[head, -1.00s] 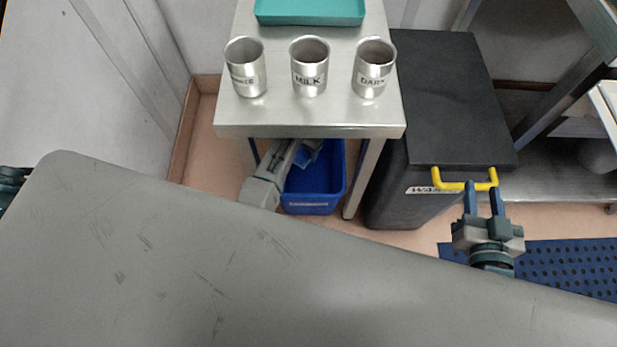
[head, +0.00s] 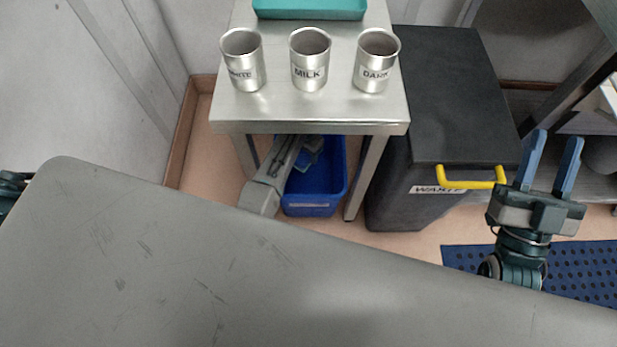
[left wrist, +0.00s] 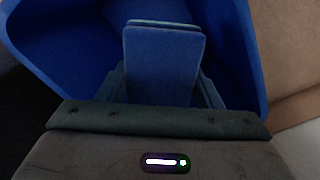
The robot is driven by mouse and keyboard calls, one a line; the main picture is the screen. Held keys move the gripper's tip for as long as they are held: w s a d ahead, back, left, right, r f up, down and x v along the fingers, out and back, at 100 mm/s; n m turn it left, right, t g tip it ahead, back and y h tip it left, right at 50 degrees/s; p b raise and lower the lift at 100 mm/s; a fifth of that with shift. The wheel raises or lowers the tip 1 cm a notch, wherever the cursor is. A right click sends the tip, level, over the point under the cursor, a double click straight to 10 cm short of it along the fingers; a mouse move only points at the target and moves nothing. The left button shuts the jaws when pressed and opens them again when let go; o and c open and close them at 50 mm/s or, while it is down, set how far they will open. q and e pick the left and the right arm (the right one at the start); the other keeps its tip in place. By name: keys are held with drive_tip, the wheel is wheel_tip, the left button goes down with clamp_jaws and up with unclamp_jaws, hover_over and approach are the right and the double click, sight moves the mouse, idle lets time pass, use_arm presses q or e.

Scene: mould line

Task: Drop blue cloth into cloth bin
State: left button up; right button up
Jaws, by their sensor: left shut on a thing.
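The blue cloth bin (head: 312,199) stands on the floor under the steel table. My left arm reaches under the tabletop, and my left gripper (head: 308,152) is at the bin's opening, partly hidden by the table edge. In the left wrist view the gripper (left wrist: 164,32) points into the blue bin (left wrist: 60,50), whose walls surround the fingers. It is shut on the blue cloth, which I cannot clearly tell apart from the blue fingers and bin. My right gripper (head: 552,165) is open and empty, beside the yellow handle.
A black waste bin (head: 450,110) with a yellow handle (head: 470,184) stands right of the steel table (head: 310,113). Three labelled metal cups (head: 310,62) and a teal tray (head: 308,8) are on the table. A blue mat (head: 580,265) lies at right.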

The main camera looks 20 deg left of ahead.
use_arm(q)
drive_tip(key=shift+f, duration=0.15)
use_arm(e)
drive_tip(key=shift+s+r+t+y, duration=0.3)
drive_tip(key=shift+s+r+t, duration=0.25)
drive_tip(key=shift+r, duration=0.3)
use_arm(q)
drive_tip(key=o, duration=1.1)
use_arm(e)
drive_tip(key=shift+w, duration=0.1)
use_arm(q)
wheel_tip(320, 180, up, 5)
drive_tip(key=shift+r+p, duration=0.2)
drive_tip(key=shift+p, duration=0.75)
wheel_tip(320, 180, up, 5)
drive_tip(key=shift+p, duration=0.75)
drive_tip(key=shift+r, duration=0.2)
use_arm(e)
wheel_tip(320, 180, down, 19)
drive_tip(key=m+g+h, duration=0.1)
drive_tip(key=g, duration=1.1)
drive_tip(key=shift+a+m, duration=0.3)
drive_tip(key=shift+a, duration=0.1)
